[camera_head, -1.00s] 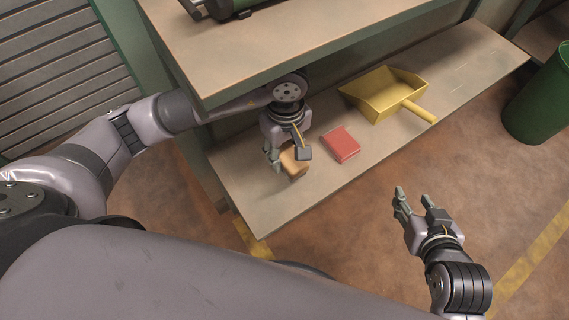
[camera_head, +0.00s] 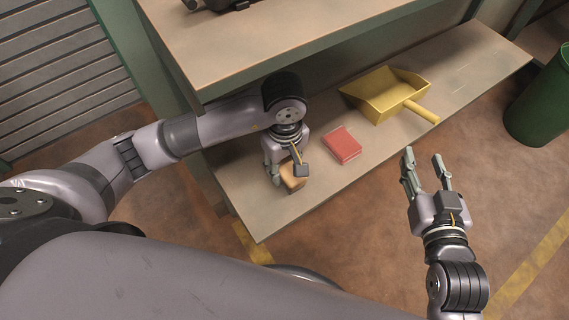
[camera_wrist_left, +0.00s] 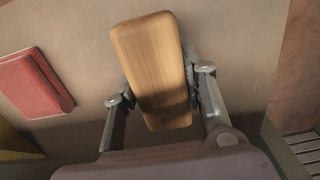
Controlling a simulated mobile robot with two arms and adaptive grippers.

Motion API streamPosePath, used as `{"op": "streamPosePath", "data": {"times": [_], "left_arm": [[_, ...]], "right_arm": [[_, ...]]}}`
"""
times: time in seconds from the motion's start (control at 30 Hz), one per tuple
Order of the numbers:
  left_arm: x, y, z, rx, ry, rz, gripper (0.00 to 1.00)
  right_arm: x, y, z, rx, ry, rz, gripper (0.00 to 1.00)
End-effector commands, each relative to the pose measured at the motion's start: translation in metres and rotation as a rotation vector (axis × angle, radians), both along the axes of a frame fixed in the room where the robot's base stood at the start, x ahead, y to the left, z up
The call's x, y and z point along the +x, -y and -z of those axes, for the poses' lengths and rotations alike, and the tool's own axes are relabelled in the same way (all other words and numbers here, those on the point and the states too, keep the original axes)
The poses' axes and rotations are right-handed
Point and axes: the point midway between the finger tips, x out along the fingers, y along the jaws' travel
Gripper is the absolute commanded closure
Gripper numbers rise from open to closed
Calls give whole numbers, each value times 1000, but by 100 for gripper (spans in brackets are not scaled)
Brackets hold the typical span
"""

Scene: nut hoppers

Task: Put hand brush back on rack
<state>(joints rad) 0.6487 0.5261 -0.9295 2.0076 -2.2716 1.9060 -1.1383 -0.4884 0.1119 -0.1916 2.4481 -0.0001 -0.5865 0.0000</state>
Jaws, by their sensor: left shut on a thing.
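A wooden block-like piece (camera_head: 293,180), which I take to be the hand brush, is over the lower shelf near its front left part. In the left wrist view the light wooden piece (camera_wrist_left: 152,65) stands between both fingers; no bristles show. My left gripper (camera_head: 281,179) is shut on it. Whether it touches the shelf I cannot tell. My right gripper (camera_head: 422,160) is open and empty, over the floor in front of the shelf. No rack is clearly recognisable.
A red block (camera_head: 342,145) lies right of the left gripper; it also shows in the left wrist view (camera_wrist_left: 32,82). A yellow dustpan (camera_head: 388,96) lies farther right. The upper worktop (camera_head: 290,40) overhangs the lower shelf (camera_head: 470,75). A green bin (camera_head: 540,105) stands far right.

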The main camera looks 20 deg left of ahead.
Motion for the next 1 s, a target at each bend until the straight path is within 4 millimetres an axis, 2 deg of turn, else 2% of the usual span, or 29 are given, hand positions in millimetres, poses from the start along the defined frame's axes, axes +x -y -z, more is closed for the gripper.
{"op": "streamPosePath", "data": {"times": [0.27, 0.3, 0.57, 1.0], "left_arm": [[0, 0, 2, 0, 1, 0, 100], [0, 0, 2, 1, 1, -1, 60], [0, 0, 2, 1, 1, -1, 43], [0, 0, -1, 0, 0, 0, 41]], "right_arm": [[2, -1, -7, 10, 42, -2, 60], [2, -2, -8, 11, 46, -2, 60], [2, -2, -8, 11, 44, -2, 60], [1, -2, -4, 3, 12, -3, 60]]}}
